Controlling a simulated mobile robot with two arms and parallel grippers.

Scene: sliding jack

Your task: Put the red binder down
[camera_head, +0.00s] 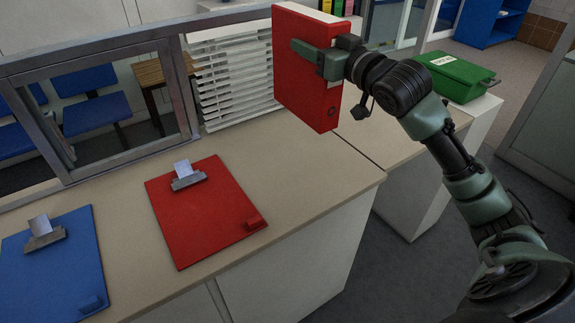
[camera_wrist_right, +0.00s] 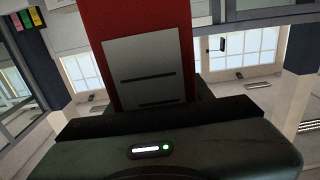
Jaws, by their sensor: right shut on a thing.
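The red binder (camera_head: 305,88) is held upright above the back part of the counter in the head view. My right gripper (camera_head: 318,58) is shut on it, with one finger lying across its broad red side. In the right wrist view the binder (camera_wrist_right: 132,20) rises from the gripper (camera_wrist_right: 155,112), and its spine shows a pale label with dark lines. The binder's lower edge appears to be above the countertop; I cannot tell the exact gap. My left gripper is not in view.
The counter (camera_head: 285,190) carries a red clipboard (camera_head: 205,215) and a blue clipboard (camera_head: 55,270). A green box (camera_head: 455,75) sits at right. The counter right of the red clipboard is bare.

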